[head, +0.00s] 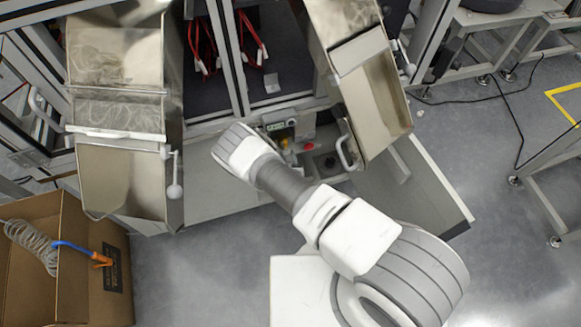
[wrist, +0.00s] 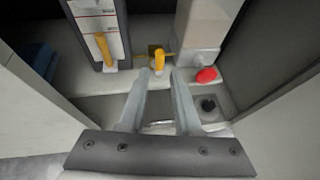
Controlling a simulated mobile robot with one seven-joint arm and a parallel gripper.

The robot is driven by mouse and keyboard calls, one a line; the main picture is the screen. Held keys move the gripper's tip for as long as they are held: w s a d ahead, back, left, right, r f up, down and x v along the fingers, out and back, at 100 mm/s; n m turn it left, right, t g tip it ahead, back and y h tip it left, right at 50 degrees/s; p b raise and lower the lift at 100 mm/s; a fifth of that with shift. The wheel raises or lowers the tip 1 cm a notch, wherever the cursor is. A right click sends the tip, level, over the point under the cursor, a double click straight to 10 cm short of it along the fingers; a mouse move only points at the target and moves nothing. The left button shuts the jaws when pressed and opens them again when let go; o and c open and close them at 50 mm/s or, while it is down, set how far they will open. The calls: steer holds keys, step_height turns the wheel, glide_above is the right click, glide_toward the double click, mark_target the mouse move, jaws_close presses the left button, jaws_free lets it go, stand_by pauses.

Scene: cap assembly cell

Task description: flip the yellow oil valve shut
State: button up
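In the wrist view, a small yellow valve handle (wrist: 159,60) stands upright on a brass-coloured fitting, just beyond the gap between my fingertips. A second, longer yellow handle (wrist: 105,48) sits upright on a white-faced unit to its left. I cannot tell from labels which one is the oil valve. My gripper (wrist: 160,77) is open and empty, its two grey fingers pointing toward the nearer handle. I cannot see contact with it. In the head view, a yellow part (head: 285,143) shows just beyond my wrist; my fingers are hidden there.
A red knob (wrist: 206,75) is right of the fingertips, with a black knob (wrist: 208,105) below it. Grey walls flank the recess. In the head view, metal chutes stand left (head: 120,180) and right (head: 372,105), and a cardboard box (head: 60,290) is at lower left.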

steer(key=p+v, duration=0.1)
steer(key=v, duration=0.8)
steer(key=shift+s+r, duration=0.15)
steer(key=shift+s, duration=0.15)
steer(key=shift+p, duration=0.3)
